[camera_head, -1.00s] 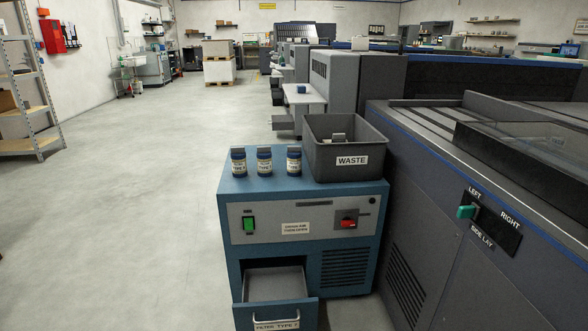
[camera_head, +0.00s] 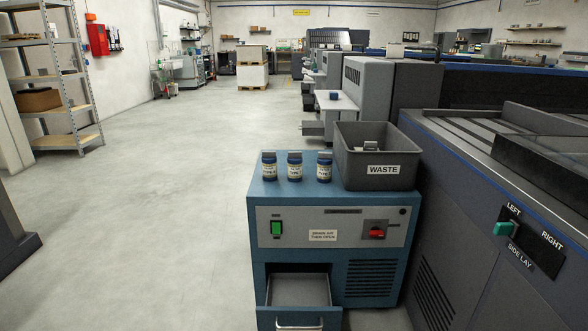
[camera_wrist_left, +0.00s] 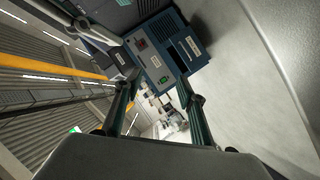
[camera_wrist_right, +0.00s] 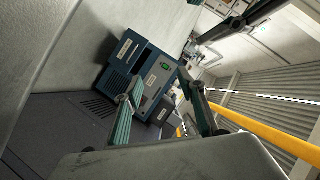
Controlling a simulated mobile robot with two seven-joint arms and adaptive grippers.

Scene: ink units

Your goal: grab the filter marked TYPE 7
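Neither gripper shows in the head view. My left gripper (camera_wrist_left: 156,84) is open and empty in its wrist view, with the cabinet beyond it. My right gripper (camera_wrist_right: 163,85) is also open and empty, with the cabinet beyond its fingers.
A grey WASTE bin (camera_head: 377,182) stands on the cabinet, right of the filters, with something grey inside. An open, empty-looking drawer (camera_head: 298,289) juts from the cabinet's front. A large grey machine (camera_head: 470,240) stands close on the right. The floor (camera_head: 160,190) on the left is clear.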

